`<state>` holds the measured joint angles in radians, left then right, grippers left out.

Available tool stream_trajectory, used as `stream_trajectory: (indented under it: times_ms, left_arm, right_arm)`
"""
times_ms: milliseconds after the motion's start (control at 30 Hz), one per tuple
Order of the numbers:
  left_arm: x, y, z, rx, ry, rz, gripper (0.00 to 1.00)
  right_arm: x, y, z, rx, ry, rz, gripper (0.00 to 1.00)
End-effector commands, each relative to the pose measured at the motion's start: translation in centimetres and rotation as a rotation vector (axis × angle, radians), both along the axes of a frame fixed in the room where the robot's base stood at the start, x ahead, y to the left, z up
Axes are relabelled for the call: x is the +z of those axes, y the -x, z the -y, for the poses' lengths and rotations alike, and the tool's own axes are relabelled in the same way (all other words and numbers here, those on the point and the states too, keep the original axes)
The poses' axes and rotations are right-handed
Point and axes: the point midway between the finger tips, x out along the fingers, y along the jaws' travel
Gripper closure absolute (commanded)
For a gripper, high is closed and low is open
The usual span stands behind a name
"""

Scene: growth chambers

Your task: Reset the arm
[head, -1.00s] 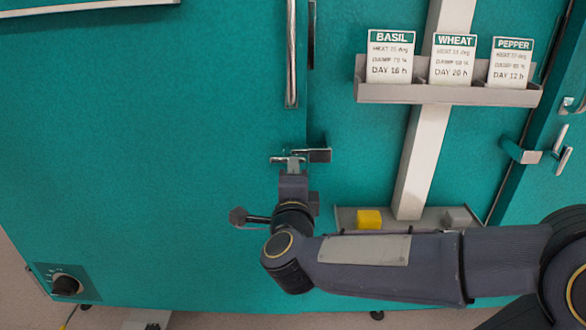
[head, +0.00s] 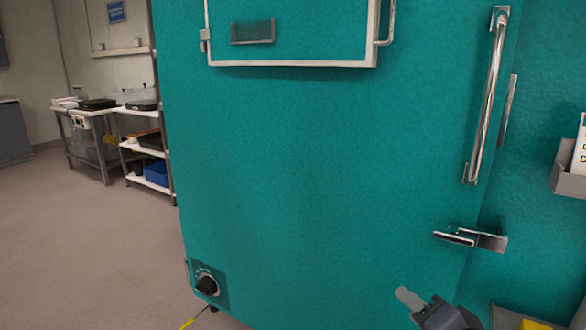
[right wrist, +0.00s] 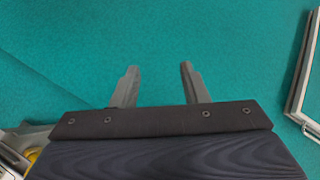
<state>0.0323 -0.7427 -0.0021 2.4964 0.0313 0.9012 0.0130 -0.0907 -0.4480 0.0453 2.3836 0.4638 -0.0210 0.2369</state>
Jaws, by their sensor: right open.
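My right gripper (head: 408,299) shows at the bottom of the head view, below the door latch (head: 472,239) and apart from it in the picture. In the right wrist view its two fingers (right wrist: 160,70) are spread with nothing between them, in front of a plain teal surface (right wrist: 235,60). The rest of my right arm is mostly below the head view. My left gripper is not in view.
The teal chamber door (head: 300,160) fills the middle, with a long metal handle (head: 488,95), a framed window (head: 290,30) and a black dial (head: 207,285). A card rack (head: 566,175) is at the right. Open floor (head: 90,250) lies left.

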Motion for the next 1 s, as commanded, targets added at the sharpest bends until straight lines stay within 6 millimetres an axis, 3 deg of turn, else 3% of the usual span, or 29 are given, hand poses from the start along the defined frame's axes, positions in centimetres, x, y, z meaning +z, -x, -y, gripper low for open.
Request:
stream_trajectory:
  times_ms: [200, 500, 867, 1000]
  left_arm:
    - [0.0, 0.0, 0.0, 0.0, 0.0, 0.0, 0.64]
    - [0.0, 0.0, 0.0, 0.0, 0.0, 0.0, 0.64]
    - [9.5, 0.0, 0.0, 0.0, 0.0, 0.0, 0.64]
    - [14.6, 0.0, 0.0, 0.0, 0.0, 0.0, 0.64]
  right_arm:
    - [-6.1, 7.3, -1.0, 0.283, 0.277, -0.237, 0.6]
    - [-12.0, 16.0, 0.5, 0.516, 0.505, -0.524, 0.6]
    - [-2.7, 16.1, 0.5, 0.526, 0.507, -0.533, 0.6]
    - [2.4, 16.1, 0.4, 0.525, 0.507, -0.533, 0.6]
